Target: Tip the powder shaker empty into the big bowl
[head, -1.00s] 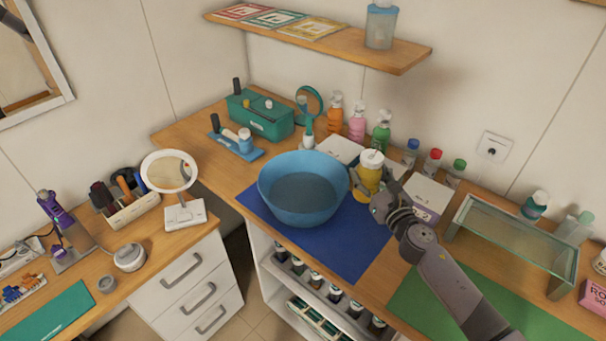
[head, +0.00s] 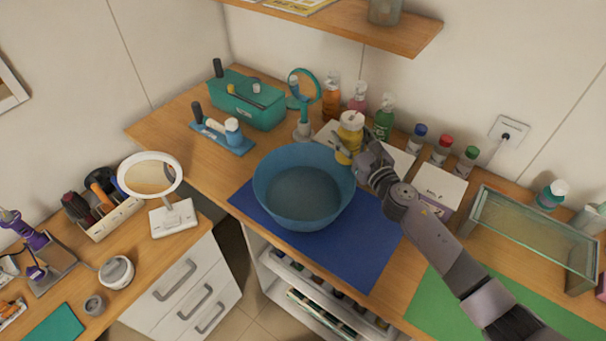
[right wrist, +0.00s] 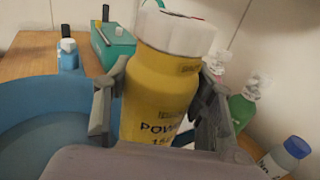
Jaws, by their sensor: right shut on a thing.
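The powder shaker is a yellow bottle with a white cap. In the head view the powder shaker (head: 350,128) is just beyond the right rim of the big blue bowl (head: 268,190). My right gripper (head: 352,156) is shut on it. In the right wrist view the shaker (right wrist: 158,92) stands between both fingers, cap up and slightly tilted, with part of its lettering showing. The bowl (right wrist: 40,112) is to its left there. The bowl stands on a blue mat (head: 350,250); its visible inside looks empty. My left gripper is out of view.
Behind the shaker stand several bottles, including a green one (head: 385,116) and an orange one (head: 331,98). A teal box (head: 262,112) and a round mirror stand (head: 303,125) are at the back. A glass-topped stand (head: 535,232) is at right. A shelf (head: 400,35) hangs above.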

